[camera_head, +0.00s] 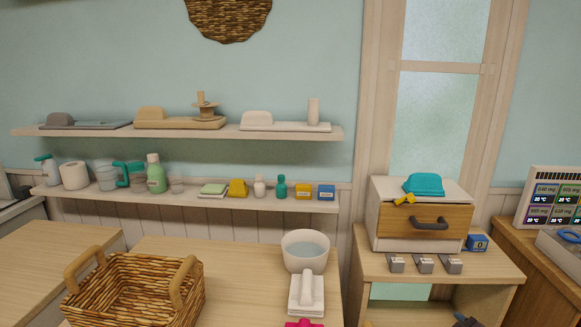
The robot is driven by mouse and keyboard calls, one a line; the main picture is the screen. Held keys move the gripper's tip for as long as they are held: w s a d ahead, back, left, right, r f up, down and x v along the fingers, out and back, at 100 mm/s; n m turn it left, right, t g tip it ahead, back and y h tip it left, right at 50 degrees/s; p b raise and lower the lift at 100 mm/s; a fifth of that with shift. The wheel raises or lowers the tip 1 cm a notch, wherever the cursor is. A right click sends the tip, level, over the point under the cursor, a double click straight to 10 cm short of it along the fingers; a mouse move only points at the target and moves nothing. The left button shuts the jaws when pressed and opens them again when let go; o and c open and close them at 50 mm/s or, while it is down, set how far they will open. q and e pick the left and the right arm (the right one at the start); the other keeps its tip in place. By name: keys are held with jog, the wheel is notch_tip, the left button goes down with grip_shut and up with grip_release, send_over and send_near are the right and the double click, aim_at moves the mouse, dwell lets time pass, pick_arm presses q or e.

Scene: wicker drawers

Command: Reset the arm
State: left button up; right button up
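Neither of my grippers shows in the head view, and no arm of mine can be made out there. The task names no object. A wicker basket (135,290) with two wooden handles stands on the table at the lower left. A white bowl (305,251) stands to its right, with a white handled block (307,293) in front of it.
Two wall shelves, an upper (180,132) and a lower (190,200), hold bottles, small boxes and other items. Grey clips (425,264) and a blue box (477,243) are by the cabinet. A pink thing (304,323) is cut off below. The table between basket and bowl is clear.

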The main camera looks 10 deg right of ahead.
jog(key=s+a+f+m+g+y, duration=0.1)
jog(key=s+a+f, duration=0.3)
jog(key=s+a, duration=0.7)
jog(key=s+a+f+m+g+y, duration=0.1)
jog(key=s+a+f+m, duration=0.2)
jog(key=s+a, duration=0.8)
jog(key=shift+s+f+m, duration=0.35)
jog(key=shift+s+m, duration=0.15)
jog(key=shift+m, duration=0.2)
